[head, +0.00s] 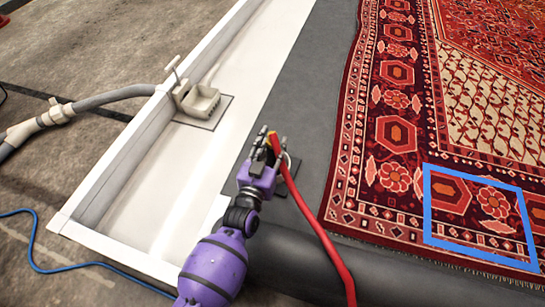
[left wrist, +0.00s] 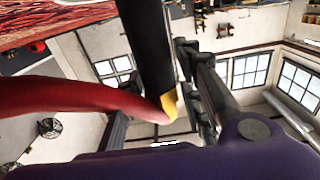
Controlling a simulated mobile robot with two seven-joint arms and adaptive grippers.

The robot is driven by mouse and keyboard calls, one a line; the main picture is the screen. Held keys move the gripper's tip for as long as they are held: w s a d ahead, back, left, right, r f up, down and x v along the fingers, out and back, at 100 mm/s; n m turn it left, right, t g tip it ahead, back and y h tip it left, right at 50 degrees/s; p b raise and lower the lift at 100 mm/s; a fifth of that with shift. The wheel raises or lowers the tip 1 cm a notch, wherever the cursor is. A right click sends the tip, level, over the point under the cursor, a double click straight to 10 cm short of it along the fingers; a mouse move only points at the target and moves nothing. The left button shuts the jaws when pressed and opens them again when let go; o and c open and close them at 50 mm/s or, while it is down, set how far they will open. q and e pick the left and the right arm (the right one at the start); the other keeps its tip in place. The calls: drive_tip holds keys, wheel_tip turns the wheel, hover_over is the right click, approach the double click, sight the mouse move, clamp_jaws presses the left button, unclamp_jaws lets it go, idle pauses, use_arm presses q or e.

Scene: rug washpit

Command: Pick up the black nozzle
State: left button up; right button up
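My left gripper (head: 271,140) is low over the dark strip between the white trough and the rug. Its fingers are on either side of the black nozzle (left wrist: 147,40) and look closed on it. In the left wrist view the nozzle is close to the camera, next to the right-hand finger (left wrist: 192,75); the other finger is mostly hidden. A yellow collar (left wrist: 170,103) joins the nozzle to the red hose (left wrist: 80,95). In the head view the hose (head: 318,225) trails from the gripper to the bottom edge; the nozzle's black body is mostly hidden there. My right gripper is not in view.
A patterned red rug (head: 400,130) lies at right, with a blue square outline (head: 427,205) on it. The white trough (head: 140,195) runs along the left. A blue cord (head: 85,264) lies at lower left.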

use_arm(q)
drive_tip(key=c, duration=0.5)
clamp_jaws()
drive_tip(key=shift+r, duration=0.15)
